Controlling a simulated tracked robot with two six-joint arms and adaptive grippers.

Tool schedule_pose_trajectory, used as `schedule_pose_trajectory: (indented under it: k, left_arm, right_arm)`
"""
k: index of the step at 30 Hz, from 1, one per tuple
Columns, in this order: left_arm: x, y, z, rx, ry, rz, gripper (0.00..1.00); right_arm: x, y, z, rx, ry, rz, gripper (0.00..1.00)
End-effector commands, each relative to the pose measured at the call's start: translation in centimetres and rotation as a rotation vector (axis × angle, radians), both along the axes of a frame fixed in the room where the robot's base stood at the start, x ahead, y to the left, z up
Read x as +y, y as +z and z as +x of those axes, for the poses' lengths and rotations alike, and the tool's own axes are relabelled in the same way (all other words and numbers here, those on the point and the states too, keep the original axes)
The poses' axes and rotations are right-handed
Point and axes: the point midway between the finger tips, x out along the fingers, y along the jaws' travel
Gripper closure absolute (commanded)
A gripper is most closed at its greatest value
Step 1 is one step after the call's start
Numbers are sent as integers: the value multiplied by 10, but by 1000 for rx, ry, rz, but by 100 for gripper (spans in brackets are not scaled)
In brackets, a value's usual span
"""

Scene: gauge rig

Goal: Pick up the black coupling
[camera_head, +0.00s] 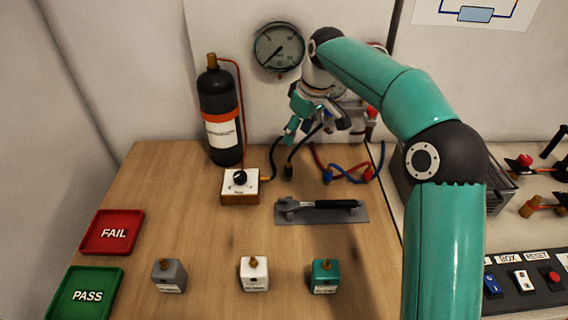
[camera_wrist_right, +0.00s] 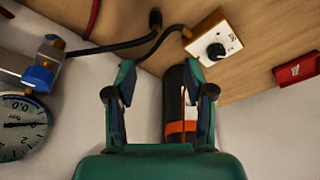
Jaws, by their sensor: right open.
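The black coupling (camera_head: 289,172) is the dark end of a black hose that hangs down near the wooden bench, right of the small knob box. It also shows near the top middle of the right wrist view (camera_wrist_right: 155,18). My right gripper (camera_head: 296,126) is above the coupling and apart from it, in front of the back wall. In the right wrist view its two teal fingers (camera_wrist_right: 159,76) stand wide apart with nothing held between them. My left gripper is in neither view.
A black cylinder (camera_head: 221,118) stands left of the knob box (camera_head: 240,186). A wrench (camera_head: 318,204) lies on a grey plate in front. Red and blue hoses (camera_head: 345,172) lie to the right. A gauge (camera_head: 279,48) is on the wall.

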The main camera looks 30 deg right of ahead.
Motion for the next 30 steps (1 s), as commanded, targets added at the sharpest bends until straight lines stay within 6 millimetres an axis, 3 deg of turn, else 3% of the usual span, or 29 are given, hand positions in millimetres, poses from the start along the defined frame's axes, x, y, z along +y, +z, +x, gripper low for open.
schedule_pose_trajectory:
  k: [12, 16, 23, 30]
  left_arm:
    - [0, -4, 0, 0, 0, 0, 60]
    - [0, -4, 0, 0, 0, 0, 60]
    - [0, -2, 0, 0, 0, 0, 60]
    - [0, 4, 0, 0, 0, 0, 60]
  right_arm:
    - [-1, -82, 16, 5, -16, 0, 47]
    - [0, -99, 20, 5, -17, 0, 47]
    - [-1, -111, 23, 4, -18, 0, 47]
    - [-2, -143, 31, 6, -18, 1, 47]
